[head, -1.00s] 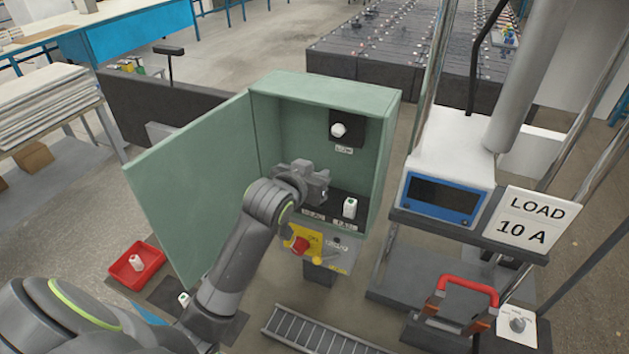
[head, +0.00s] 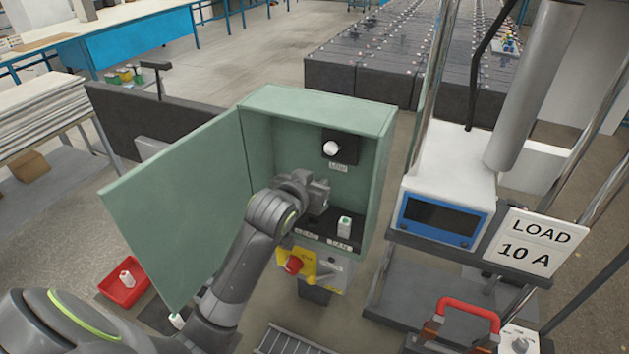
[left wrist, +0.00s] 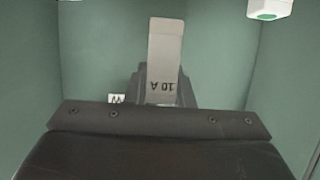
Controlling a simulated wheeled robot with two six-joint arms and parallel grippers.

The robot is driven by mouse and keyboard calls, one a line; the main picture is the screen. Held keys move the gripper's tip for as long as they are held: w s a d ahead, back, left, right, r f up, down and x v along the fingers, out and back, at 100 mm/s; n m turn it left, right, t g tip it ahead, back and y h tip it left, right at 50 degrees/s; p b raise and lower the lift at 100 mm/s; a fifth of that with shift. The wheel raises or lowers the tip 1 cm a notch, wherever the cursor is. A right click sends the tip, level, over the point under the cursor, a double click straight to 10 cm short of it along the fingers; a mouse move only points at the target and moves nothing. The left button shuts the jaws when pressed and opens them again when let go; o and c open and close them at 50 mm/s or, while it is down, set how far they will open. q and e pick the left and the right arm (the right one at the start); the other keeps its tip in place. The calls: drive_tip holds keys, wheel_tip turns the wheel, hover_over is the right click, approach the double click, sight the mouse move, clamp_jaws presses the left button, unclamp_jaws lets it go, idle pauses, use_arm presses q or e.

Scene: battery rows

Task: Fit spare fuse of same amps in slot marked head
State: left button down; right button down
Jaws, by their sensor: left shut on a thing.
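My left gripper (head: 318,196) is inside the open green cabinet (head: 380,180), above the left part of the black fuse strip (head: 318,222). It is shut on a pale fuse marked "10 A" (left wrist: 163,62), whose print is upside down in the left wrist view. The arm hides most of the left slot, so I cannot tell whether the fuse touches it. A small label (head: 306,233) by that slot is too blurred to read surely. A white fuse with a green top (head: 344,225) stands in the right slot, labelled "FAN" (head: 340,245). My right gripper is not in view.
The cabinet door (head: 175,210) stands open to the left. A red tray (head: 108,290) with a white fuse (head: 127,278) lies below it. A red knob on a yellow plate (head: 308,262) is under the strip. A "LOAD 10 A" sign (head: 530,241) stands right.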

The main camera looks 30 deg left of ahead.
sight(314, 217)
use_arm(q)
drive_tip(key=shift+f, duration=0.6)
drive_tip(key=shift+s+f+b, duration=0.1)
drive_tip(key=shift+f+b, duration=0.6)
drive_tip(key=shift+f, duration=0.15)
drive_tip(key=shift+f+b, duration=0.4)
drive_tip(key=shift+f, duration=0.35)
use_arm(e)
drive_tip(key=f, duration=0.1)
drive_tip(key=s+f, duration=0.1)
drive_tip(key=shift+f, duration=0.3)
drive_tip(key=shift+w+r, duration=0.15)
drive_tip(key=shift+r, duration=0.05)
use_arm(q)
drive_tip(key=shift+p, duration=0.65)
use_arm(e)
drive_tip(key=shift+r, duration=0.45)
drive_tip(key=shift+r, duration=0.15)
use_arm(q)
drive_tip(key=shift+p, duration=0.55)
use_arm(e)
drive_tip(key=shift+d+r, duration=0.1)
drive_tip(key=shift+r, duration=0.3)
use_arm(q)
drive_tip(key=shift+f+b, duration=0.7)
drive_tip(key=shift+f, duration=0.95)
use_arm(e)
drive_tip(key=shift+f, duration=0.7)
